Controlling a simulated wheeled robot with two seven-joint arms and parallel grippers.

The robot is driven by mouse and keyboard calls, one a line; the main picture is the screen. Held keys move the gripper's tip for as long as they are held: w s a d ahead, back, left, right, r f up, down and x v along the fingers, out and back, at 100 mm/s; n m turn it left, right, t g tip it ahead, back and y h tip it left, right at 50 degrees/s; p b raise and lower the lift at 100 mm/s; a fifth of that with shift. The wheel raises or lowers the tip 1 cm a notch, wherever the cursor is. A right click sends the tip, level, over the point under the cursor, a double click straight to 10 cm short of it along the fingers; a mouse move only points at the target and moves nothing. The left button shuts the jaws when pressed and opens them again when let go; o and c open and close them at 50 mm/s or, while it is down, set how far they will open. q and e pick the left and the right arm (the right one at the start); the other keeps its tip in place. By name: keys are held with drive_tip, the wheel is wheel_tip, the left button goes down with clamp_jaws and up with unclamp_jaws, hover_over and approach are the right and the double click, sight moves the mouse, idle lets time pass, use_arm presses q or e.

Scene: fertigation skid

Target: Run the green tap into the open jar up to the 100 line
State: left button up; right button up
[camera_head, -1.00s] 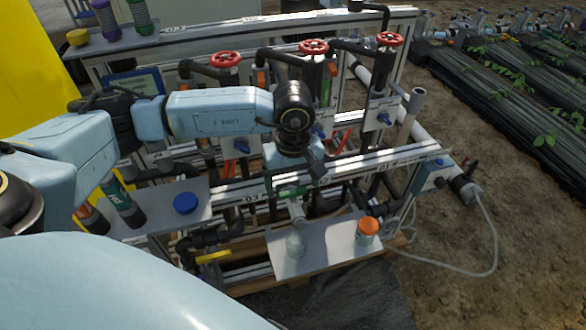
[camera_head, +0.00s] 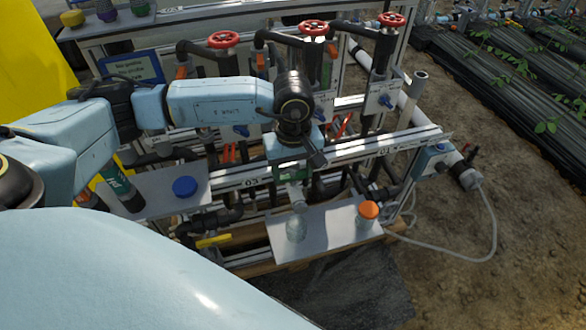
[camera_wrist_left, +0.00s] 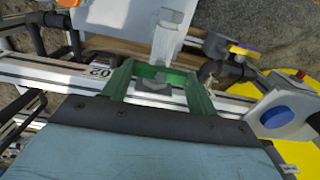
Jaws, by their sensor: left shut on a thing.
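The open jar (camera_head: 296,228) is clear glass and stands on a pale metal shelf under the tap's grey spout (camera_head: 297,195). I cannot read its level or the 100 line. My left gripper (camera_head: 289,172) reaches down over the rail above the jar, near the 03 label. In the left wrist view its green fingers (camera_wrist_left: 160,82) are shut on the green tap's handle (camera_wrist_left: 160,72), which is mostly hidden between them. The spout (camera_wrist_left: 168,45) also shows there, pointing away over the jar's place. My right gripper is not in view.
A jar with an orange lid (camera_head: 368,211) stands at the right of the same shelf. A blue lid (camera_head: 184,187) lies on the left shelf. A yellow lever (camera_head: 213,241) sits low on the left. Red handwheels (camera_head: 223,39) and pipes stand behind the rail (camera_head: 360,150).

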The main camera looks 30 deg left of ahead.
use_arm(q)
drive_tip(key=shift+n+p, duration=0.35)
drive_tip(key=shift+n, duration=1.55)
drive_tip(key=shift+n, duration=1.3)
idle(4.8)
